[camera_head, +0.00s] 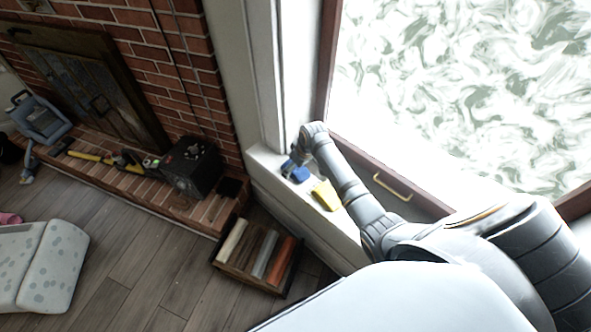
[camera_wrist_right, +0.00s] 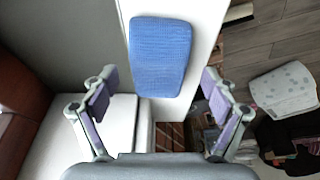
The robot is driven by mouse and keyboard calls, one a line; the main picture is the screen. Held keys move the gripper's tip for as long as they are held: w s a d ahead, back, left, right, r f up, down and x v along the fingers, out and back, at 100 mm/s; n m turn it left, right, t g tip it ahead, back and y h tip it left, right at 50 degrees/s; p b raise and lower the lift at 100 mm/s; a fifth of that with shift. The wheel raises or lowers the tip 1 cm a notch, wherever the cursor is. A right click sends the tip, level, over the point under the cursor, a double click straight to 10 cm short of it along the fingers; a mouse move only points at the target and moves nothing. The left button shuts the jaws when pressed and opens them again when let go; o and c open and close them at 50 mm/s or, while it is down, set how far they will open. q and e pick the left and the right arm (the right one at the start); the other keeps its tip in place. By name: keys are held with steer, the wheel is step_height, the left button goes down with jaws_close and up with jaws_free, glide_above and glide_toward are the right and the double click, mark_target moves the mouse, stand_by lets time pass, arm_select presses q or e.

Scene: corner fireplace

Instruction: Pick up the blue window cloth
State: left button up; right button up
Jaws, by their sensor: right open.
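The blue window cloth (camera_head: 300,175) lies on the white windowsill (camera_head: 340,240), near its far end. In the right wrist view the cloth (camera_wrist_right: 160,55) is a flat, rounded blue rectangle with a woven texture. My right gripper (camera_head: 290,163) is above the sill at the cloth and partly covers it in the head view. In the wrist view its two fingers (camera_wrist_right: 158,88) are spread wide, with nothing between them. The cloth shows just beyond the fingertips, roughly centred between them. My left gripper is not in view.
A yellow cloth or sponge (camera_head: 326,195) lies on the sill beside my right forearm. The window frame with a brass handle (camera_head: 391,187) borders the sill. Below are a tray of coloured rolls (camera_head: 232,241) and a brick hearth with a black box (camera_head: 191,166).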

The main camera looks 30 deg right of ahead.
steer(key=shift+f, duration=0.25)
stand_by(0.3)
steer(key=c, duration=1.1)
steer(key=shift+c, duration=0.2)
